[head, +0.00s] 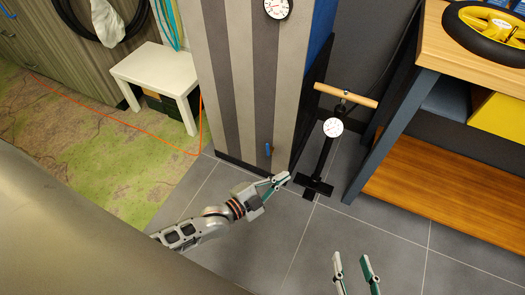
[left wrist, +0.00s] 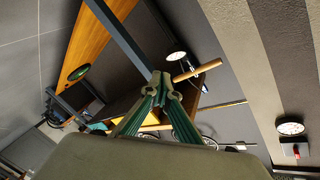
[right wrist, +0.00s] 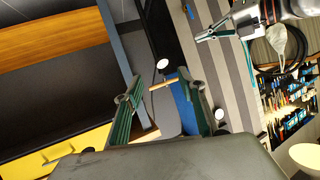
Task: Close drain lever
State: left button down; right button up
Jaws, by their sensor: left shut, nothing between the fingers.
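A small blue lever (head: 268,149), which looks like the drain lever, sits low on the front of the grey striped column (head: 235,90). My left gripper (head: 284,178) is shut and empty, just below and to the right of the lever, with a gap between them. Its closed fingertips also show in the left wrist view (left wrist: 161,78). My right gripper (head: 352,262) is open and empty over the floor at the bottom. Its spread fingers show in the right wrist view (right wrist: 168,98).
A black floor pump (head: 325,150) with a wooden handle and white gauge stands right of the column. A wooden workbench (head: 440,190) with a wheel (head: 490,32) is at right. A white stool (head: 155,68) and an orange cable lie left. Grey tiles in front are clear.

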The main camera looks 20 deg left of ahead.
aim_at(270, 153)
pick_arm(q)
jog(key=w+a+f+m+t+b, duration=0.1)
jog(key=w+a+f+m+b, duration=0.1)
jog(key=w+a+f+b, duration=0.3)
jog(key=w+a+f+m+y+b, duration=0.1)
jog(key=a+f+m+b, duration=0.15)
jog(key=f, duration=0.45)
jog(key=w+a+f+m+t+b, duration=0.1)
jog(key=w+a+f+m+b, duration=0.15)
jog(key=a+f, duration=0.3)
jog(key=shift+n, duration=0.4)
jog(key=w+b, duration=0.1)
jog(key=w, duration=0.2)
jog(key=w+b, duration=0.2)
jog(key=w, duration=0.1)
jog(key=w+d+b, duration=0.1)
jog(key=w, duration=0.3)
jog(key=shift+w+a+r, duration=0.1)
jog(key=shift+a+r, duration=0.05)
jog(key=shift+a, duration=0.3)
pick_arm(e)
jog(key=s+a+f+m, duration=0.1)
jog(key=a+f+m, duration=0.3)
jog(key=a+m, duration=0.2)
jog(key=shift+s+f+m+t+y, duration=0.15)
jog(key=shift+f+m+t+y, duration=0.2)
jog(key=shift+m, duration=0.25)
